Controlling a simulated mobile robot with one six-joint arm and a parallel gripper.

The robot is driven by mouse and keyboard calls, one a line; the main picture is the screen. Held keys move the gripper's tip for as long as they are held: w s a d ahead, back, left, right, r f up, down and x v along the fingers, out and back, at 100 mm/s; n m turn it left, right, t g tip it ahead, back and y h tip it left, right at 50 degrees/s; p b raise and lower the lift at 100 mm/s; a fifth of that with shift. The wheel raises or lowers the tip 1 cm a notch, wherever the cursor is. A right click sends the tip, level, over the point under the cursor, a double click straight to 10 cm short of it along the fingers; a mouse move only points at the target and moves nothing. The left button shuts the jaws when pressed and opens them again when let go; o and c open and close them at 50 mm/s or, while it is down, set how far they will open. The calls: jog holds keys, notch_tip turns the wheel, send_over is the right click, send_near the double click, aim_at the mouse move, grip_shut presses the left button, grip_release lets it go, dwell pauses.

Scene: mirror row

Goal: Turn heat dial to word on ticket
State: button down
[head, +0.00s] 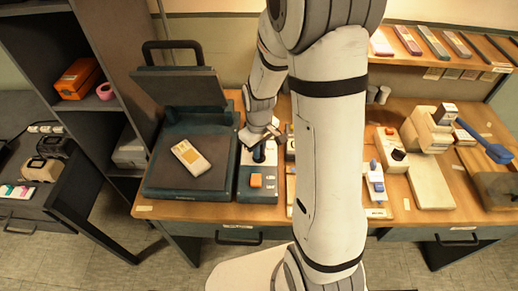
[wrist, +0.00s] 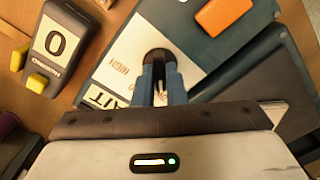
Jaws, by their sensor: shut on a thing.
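The heat dial, a dark round knob (wrist: 158,60), stands on a white plate (wrist: 130,45) of the control box. My gripper (wrist: 162,82) is shut on the knob with its blue fingers. On the plate the word HIGH reads beside the knob; other marks are hidden or too small to tell. A label with large letters, partly hidden, shows at the plate's lower left. In the head view my gripper (head: 262,140) is over the dark control box (head: 258,190), beside the open heat press (head: 188,190). I cannot make out a ticket for sure.
A pale card-like piece (head: 191,157) lies on the press bed. An orange button (head: 256,181) is on the control box; in the wrist view a counter (wrist: 58,42) showing 0 stands at left. More tools fill the bench right of my arm.

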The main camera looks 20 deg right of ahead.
jog(key=c, duration=1.5)
grip_release()
jog(key=shift+r, duration=0.15)
notch_tip(320, 180, up, 8)
jog(key=shift+f, duration=0.2)
jog(key=shift+r, duration=0.15)
jog(key=s+r+m+t, duration=0.1)
jog(key=s+r+m, duration=0.1)
jog(key=s, duration=0.3)
jog(key=s+r+m+t, duration=0.1)
jog(key=s+r, duration=0.3)
jog(key=r, duration=0.1)
jog(key=s+r+m+t, duration=0.1)
jog(key=s+r+m, duration=0.1)
jog(key=s+r, duration=0.2)
jog(key=shift+s+d+m, duration=0.15)
jog(key=shift+s+m, duration=0.15)
jog(key=shift+s, duration=0.5)
